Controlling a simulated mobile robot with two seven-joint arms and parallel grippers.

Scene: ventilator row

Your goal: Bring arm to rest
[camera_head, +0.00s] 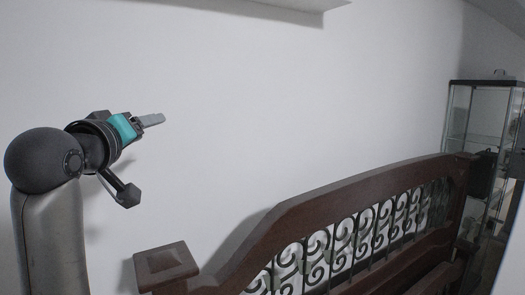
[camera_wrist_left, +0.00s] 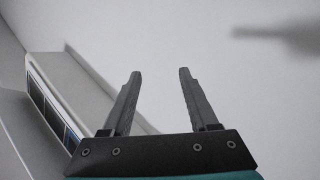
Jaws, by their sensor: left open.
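My left arm comes in from the left in the head view, raised in front of the white wall. My left gripper (camera_head: 152,119) points to the right, above the dark wooden headboard and apart from it. In the left wrist view the left gripper (camera_wrist_left: 158,98) has its two dark fingers spread, with nothing between them. My right gripper is not clearly visible in either view.
A dark wooden headboard (camera_head: 330,204) with curled metalwork spans the lower right, with a square post (camera_head: 166,265) at its left end. A glass cabinet (camera_head: 478,128) stands at the far right. A white ledge (camera_head: 300,7) juts out at the top.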

